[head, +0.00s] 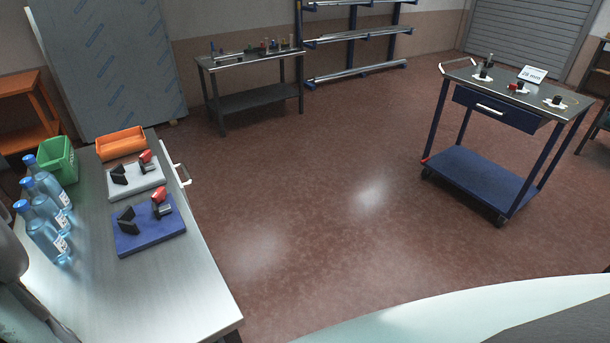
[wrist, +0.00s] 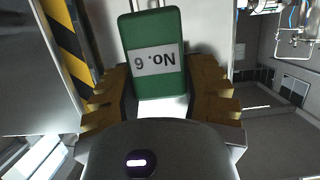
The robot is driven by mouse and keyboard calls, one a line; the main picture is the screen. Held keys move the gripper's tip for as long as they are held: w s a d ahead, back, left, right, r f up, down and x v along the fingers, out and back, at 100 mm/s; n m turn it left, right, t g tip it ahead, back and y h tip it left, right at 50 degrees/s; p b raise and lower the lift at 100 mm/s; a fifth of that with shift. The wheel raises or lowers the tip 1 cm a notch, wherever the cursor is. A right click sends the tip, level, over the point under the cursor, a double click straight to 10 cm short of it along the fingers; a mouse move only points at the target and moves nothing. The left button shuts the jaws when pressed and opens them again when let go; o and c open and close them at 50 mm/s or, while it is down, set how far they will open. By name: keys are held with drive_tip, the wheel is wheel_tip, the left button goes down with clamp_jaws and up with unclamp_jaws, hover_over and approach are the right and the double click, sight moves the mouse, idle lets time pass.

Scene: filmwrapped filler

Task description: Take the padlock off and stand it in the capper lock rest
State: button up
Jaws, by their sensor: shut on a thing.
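A green padlock (wrist: 155,30) with a white label reading "No. 6" shows upside down in the wrist view. My gripper (wrist: 158,95) has its brown ridged fingers shut on the padlock, one on each side of its body. Two thin shackle bars show at the top edge of the wrist view; their far end is cut off, so I cannot tell whether they pass through anything. The padlock and my gripper do not show in the head view. I cannot make out which thing is the capper lock rest.
A yellow-and-black striped strip (wrist: 68,40) stands left of the padlock. In the head view, a steel table (head: 90,295) carries bottles (head: 45,225), a green bin (head: 58,155), an orange tray (head: 121,143), and grey (head: 150,182) and blue (head: 158,233) boards. A blue trolley (head: 485,180) stands right; floor between is clear.

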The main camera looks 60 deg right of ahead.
drive_tip(key=shift+f+b, duration=0.15)
drive_tip(key=shift+b, duration=0.4)
drive_tip(key=shift+f+b, duration=4.6)
drive_tip(key=shift+b, duration=0.7)
drive_tip(key=shift+f+b, duration=0.35)
drive_tip(key=shift+b, duration=0.25)
drive_tip(key=o, duration=1.3)
drive_tip(key=shift+d, duration=0.1)
drive_tip(key=shift+d, duration=0.1)
drive_tip(key=v, duration=1.2)
